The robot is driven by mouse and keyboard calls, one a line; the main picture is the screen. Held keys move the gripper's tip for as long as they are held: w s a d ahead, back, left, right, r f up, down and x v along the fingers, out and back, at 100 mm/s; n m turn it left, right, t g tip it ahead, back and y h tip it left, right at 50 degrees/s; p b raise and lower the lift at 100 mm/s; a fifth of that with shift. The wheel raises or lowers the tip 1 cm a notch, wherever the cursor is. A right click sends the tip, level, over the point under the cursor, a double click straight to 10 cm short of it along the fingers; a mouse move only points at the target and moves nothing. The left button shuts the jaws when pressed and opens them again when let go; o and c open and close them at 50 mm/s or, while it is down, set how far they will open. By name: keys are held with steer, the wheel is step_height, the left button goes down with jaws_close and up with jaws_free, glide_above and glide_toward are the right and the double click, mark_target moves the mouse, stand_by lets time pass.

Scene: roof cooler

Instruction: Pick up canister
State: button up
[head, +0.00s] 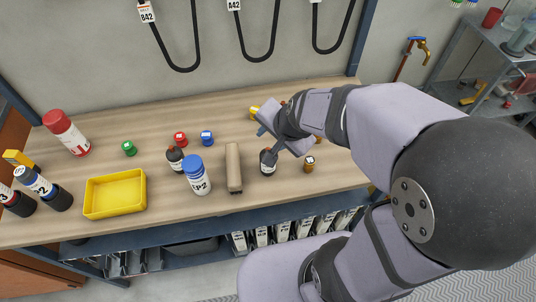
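Several cans and bottles stand on the wooden workbench, and I cannot tell which one the task calls the canister. A white one with a blue cap (196,180) and a "P2" label stands upright near the middle. A larger white one with a red top (70,138) stands at the back left. My gripper (268,143) is low over the bench, right beside a small dark bottle (268,164). Contact and finger opening are unclear.
A yellow tray (115,212) sits at the front left. A tan block (233,160) stands between the blue-capped canister and my gripper. The bench's back middle is clear.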

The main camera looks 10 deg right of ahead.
steer(key=w+a+f+m+t+h, duration=0.1)
steer(key=w+a+m+t+h, duration=0.35)
steer(key=w, duration=0.55)
steer(key=s+h, duration=0.3)
steer(key=s+d+f+h+b, duration=0.1)
steer(key=s+h, duration=0.1)
steer(key=s, duration=0.1)
steer(key=s+f+h+b, duration=0.1)
steer(key=s+h, duration=0.2)
steer(key=shift+s+d+f+n+h, duration=0.25)
steer(key=shift+d+h, duration=0.1)
steer(key=shift+s+a+f+n+t+h+b, duration=0.55)
steer(key=shift+s+a+f+n+h+b, duration=1.05)
steer(key=shift+b, duration=1.6)
steer(key=shift+y, duration=0.3)
steer(key=p+x, duration=0.1)
steer(key=x, duration=0.1)
steer(key=p+x, duration=0.2)
steer(key=x, duration=0.1)
steer(key=shift+s+d+r, duration=0.1)
steer(key=shift+d+r, duration=0.2)
steer(key=shift+d, duration=0.2)
steer(key=shift+w+d+f, duration=0.1)
steer(key=shift+w+d, duration=0.2)
